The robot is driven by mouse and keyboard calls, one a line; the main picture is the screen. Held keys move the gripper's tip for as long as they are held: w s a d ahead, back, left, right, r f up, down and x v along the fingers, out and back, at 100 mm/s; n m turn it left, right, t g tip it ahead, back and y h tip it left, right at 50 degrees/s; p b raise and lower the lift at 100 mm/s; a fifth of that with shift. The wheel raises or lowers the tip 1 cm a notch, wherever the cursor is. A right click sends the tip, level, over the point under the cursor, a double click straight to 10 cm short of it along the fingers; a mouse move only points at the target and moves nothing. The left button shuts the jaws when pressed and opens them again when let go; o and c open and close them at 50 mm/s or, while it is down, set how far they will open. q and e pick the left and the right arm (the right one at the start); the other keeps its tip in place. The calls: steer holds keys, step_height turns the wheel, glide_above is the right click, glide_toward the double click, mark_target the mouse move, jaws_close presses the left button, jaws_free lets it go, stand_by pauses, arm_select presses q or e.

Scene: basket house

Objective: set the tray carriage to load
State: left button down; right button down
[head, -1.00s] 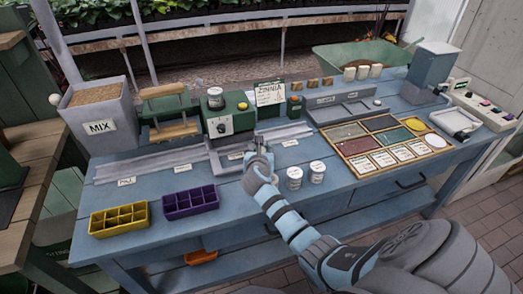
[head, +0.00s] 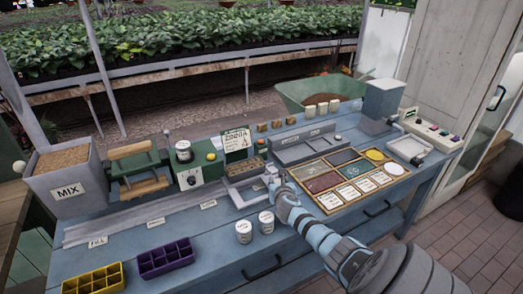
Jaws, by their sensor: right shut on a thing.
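The tray carriage (head: 237,196) is a grey open frame on the long grey rail (head: 130,219) along the blue bench. It sits toward the rail's right end, right of the green machine with a dial. My right gripper (head: 271,178) is shut at the carriage's right side, on what seems to be its handle, which the fingers mostly hide. Labels stand along the rail's front: one reads FILL (head: 97,241) at the far left, and the others are too small to read. No label shows clearly at the carriage. My left gripper is out of view.
Two white tubs (head: 244,231) stand just in front of the carriage. A purple cell tray (head: 166,257) and a yellow one (head: 93,279) lie at front left. The wooden sectioned tray (head: 333,178) is close right of my gripper. The green machine (head: 196,165) stands behind the rail.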

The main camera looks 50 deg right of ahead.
steer(key=d, duration=0.1)
steer(key=s+d, duration=0.1)
steer(key=d, duration=0.1)
steer(key=shift+s+d, duration=0.1)
steer(key=shift+d, duration=0.1)
steer(key=shift+r, duration=0.1)
steer(key=c, duration=1.7)
jaws_free()
steer(key=shift+d, duration=0.1)
steer(key=o, duration=0.4)
steer(key=shift+s+d, duration=0.1)
steer(key=shift+s+a, duration=0.1)
steer(key=shift+a, duration=0.15)
steer(key=v, duration=1.1)
steer(key=shift+s, duration=0.3)
